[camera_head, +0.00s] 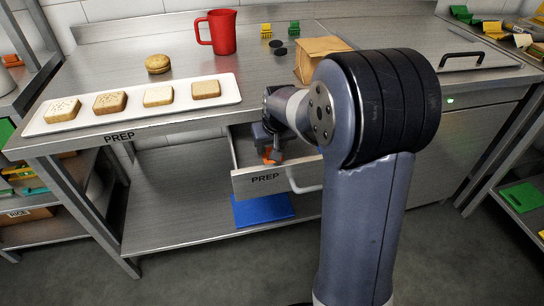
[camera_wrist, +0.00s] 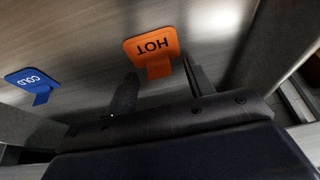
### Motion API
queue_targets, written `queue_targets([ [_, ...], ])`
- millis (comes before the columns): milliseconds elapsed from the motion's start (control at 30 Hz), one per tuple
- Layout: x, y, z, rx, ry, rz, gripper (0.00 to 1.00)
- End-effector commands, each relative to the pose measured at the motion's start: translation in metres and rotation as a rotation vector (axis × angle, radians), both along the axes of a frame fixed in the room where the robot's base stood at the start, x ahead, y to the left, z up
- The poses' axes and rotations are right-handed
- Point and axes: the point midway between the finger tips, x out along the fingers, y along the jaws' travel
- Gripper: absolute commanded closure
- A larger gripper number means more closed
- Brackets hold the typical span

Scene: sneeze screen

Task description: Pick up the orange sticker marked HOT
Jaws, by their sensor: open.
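The orange sticker marked HOT (camera_wrist: 153,45) lies on the drawer floor in the wrist view, its lettering upside down there. A narrow tab (camera_wrist: 158,69) at its lower edge points toward my gripper (camera_wrist: 160,85). My gripper is open, with one finger on each side of the tab's line, and nothing is visibly held. In the head view my gripper (camera_head: 268,150) reaches down into the open PREP drawer (camera_head: 248,182), and a bit of orange (camera_head: 270,155) shows beside it. The arm hides part of the drawer.
A blue sticker marked COLD (camera_wrist: 33,83) lies left of the orange one. Drawer walls rise close on the right.

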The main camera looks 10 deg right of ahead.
Motion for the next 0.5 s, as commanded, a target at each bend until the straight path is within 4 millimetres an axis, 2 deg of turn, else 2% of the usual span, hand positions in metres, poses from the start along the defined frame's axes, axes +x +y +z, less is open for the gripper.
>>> queue_targets([
  [167, 0.0000, 0.0001, 0.0010, 0.000, -0.001, 0.000, 0.51],
  [500, -0.0001, 0.0001, 0.0010, 0.000, -0.001, 0.000, 0.79],
])
